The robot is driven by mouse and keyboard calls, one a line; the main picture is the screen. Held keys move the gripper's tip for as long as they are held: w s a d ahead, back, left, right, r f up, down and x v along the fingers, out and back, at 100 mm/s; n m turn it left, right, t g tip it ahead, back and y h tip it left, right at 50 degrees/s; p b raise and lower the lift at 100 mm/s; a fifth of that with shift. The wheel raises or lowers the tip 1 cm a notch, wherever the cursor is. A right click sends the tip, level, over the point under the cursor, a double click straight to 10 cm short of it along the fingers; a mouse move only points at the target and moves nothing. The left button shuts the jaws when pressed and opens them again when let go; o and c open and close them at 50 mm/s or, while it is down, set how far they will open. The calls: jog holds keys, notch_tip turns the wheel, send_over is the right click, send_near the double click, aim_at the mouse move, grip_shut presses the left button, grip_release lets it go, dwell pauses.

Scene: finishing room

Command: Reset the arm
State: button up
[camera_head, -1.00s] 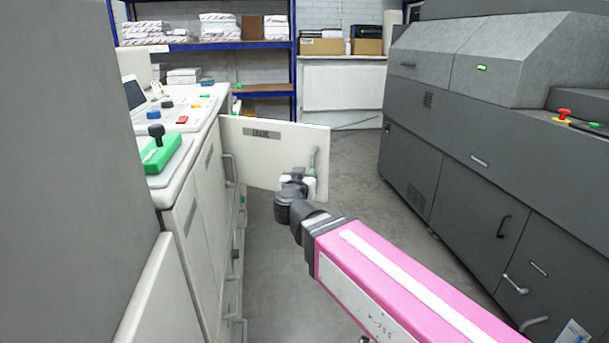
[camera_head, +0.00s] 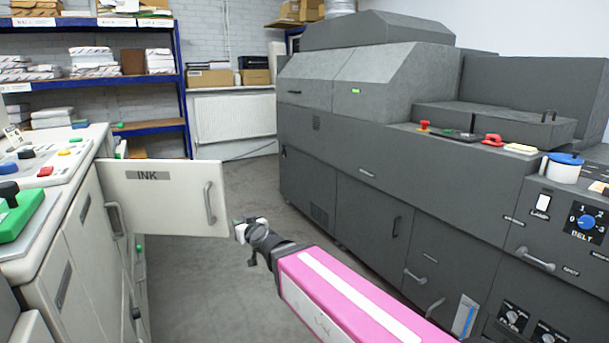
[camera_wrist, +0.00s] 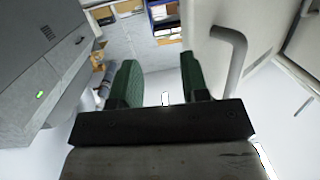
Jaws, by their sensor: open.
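My gripper (camera_head: 238,231) is at the end of my pink arm, just right of the open INK door (camera_head: 165,198) in the head view. In the wrist view my gripper (camera_wrist: 160,85) shows two green finger pads held apart, with nothing between them. The door's curved handle (camera_head: 209,203) is just left of the gripper. The handle also shows in the wrist view (camera_wrist: 236,55), to the right of the fingers and apart from them.
The white cabinet (camera_head: 78,240) with buttons on top stands at the left. A long dark grey machine (camera_head: 350,150) fills the right. Blue shelves (camera_head: 100,80) and a radiator (camera_head: 232,115) are at the back. Grey floor (camera_head: 200,290) lies open between the machines.

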jog(key=d+f+m+g+h, duration=0.2)
jog(key=d+f+g+h, duration=0.35)
jog(key=d+f, duration=1.2)
jog(key=s+d+f+m+g+h, duration=0.1)
jog(key=s+d+f+g, duration=0.1)
jog(key=d, duration=0.5)
jog(key=s+d+f+m+g+h, duration=0.1)
jog(key=s+d+f+m+g, duration=0.1)
jog(key=d, duration=0.5)
jog(key=s+d+f+m+g+h, duration=0.1)
jog(key=s+d+f+g, duration=0.2)
jog(key=d, duration=0.4)
jog(key=shift+s+d+f+m+g, duration=0.2)
jog(key=shift+s+d+m+g, duration=0.15)
jog(key=shift+m+g, duration=0.1)
jog(key=shift+h, duration=0.25)
